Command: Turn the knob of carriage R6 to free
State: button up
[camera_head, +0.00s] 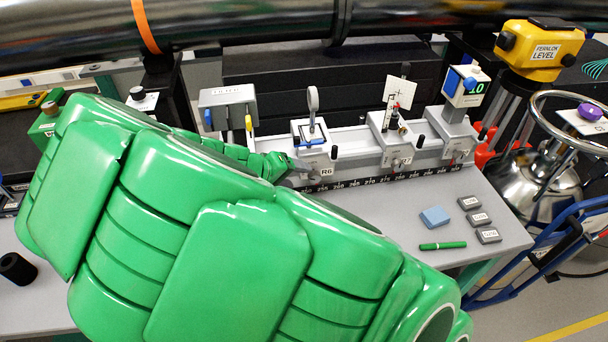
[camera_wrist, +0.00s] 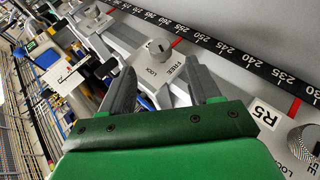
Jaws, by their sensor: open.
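Carriage R6 (camera_head: 312,152) sits on the rail in the head view, with a round optic on a post and an R6 label. In the wrist view, a grey round knob (camera_wrist: 158,48) stands on a plate marked LOCK and FREE; by its place beside R5 it appears to be R6's. Which mark it points to I cannot tell. My gripper (camera_wrist: 160,68) is open and empty, its fingertips apart just short of the knob, which lies beyond the gap between them. In the head view my gripper (camera_head: 298,164) is small and partly hidden beside R6.
The R5 label (camera_wrist: 265,113) and its knob (camera_wrist: 304,142) are close on the right in the wrist view. Carriage R7 (camera_head: 397,150) stands right of R6. A black scale (camera_head: 375,179) runs along the rail. A blue block (camera_head: 435,217) and green pen (camera_head: 443,246) lie on the bench.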

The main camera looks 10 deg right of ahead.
aim_at(313, 177)
jog(key=shift+f+n+t+h, duration=0.85)
jog(key=shift+f+h, duration=1.5)
jog(key=shift+h, duration=0.65)
jog(key=shift+w+a+x, duration=0.1)
jog(key=shift+w+x, duration=0.05)
jog(key=shift+x, duration=1.05)
jog(key=shift+w+a+x, duration=0.1)
jog(key=shift+w+x, duration=0.1)
jog(key=shift+x, duration=1.05)
jog(key=shift+w+x, duration=0.15)
jog(key=shift+x, duration=1.05)
jog(key=c, duration=1)
jog(key=shift+o, duration=0.2)
jog(key=shift+n+t+h, duration=0.85)
jog(key=shift+n+h, duration=0.2)
jog(key=shift+h, duration=1.05)
jog(key=o, duration=1)
jog(key=shift+c, duration=0.2)
jog(key=shift+a, duration=0.1)
